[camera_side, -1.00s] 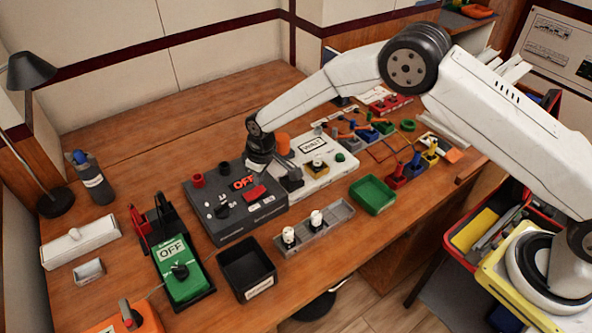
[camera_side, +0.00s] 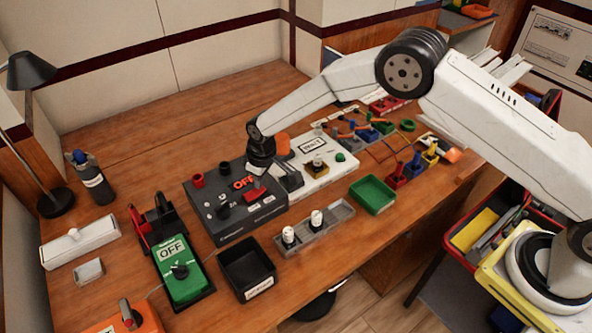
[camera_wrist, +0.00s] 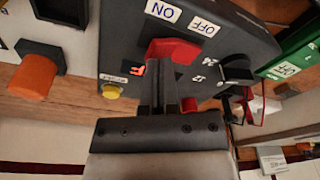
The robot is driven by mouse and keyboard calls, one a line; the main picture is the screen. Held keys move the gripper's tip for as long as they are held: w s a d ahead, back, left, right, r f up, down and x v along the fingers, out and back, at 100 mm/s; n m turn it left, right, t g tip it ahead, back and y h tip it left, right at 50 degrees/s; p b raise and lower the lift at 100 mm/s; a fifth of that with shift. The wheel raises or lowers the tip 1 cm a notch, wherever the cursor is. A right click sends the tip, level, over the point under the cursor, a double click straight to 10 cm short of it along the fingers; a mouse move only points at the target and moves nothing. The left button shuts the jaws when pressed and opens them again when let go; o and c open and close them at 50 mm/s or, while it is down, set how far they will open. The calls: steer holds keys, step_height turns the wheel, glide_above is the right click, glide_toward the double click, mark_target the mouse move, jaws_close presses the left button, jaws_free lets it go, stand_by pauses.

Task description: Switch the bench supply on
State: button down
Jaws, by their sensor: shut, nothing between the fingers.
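The bench supply is a dark grey box (camera_side: 225,220) in the middle of the bench, with red OFF lettering on its display (camera_side: 243,182). In the wrist view the red switch (camera_wrist: 172,50) lies below an ON label (camera_wrist: 162,11) and an OFF label (camera_wrist: 204,27). My gripper (camera_wrist: 165,72) is shut and empty, its fingertips at the near edge of the switch. I cannot tell whether they touch it. The fingers hide part of the lit display in the wrist view.
A white unit (camera_side: 325,178) stands close on the right of the supply. A green box marked OFF (camera_side: 182,278) and a black bin (camera_side: 247,270) stand in front and left. A grey tray with white knobs (camera_side: 315,228) lies in front. The bench behind is clear.

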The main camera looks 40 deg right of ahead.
steer(key=shift+f, duration=0.55)
stand_by(0.4)
steer(key=shift+r, duration=3.55)
steer(key=shift+d, duration=0.1)
steer(key=shift+s+d+r, duration=0.1)
steer(key=shift+d+r, duration=0.1)
steer(key=shift+r, duration=0.05)
steer(key=s+d+r+m, duration=0.3)
steer(key=s+d+r, duration=0.5)
steer(key=s+d, duration=0.3)
steer(key=s+d+m, duration=0.1)
steer(key=s+d, duration=0.3)
steer(key=s, duration=0.4)
steer(key=s+d+r+m+t, duration=0.1)
steer(key=s+d, duration=0.3)
steer(key=s, duration=0.4)
steer(key=shift+d+r+m+h, duration=0.25)
steer(key=shift+m+h, duration=0.15)
steer(key=shift+m, duration=0.1)
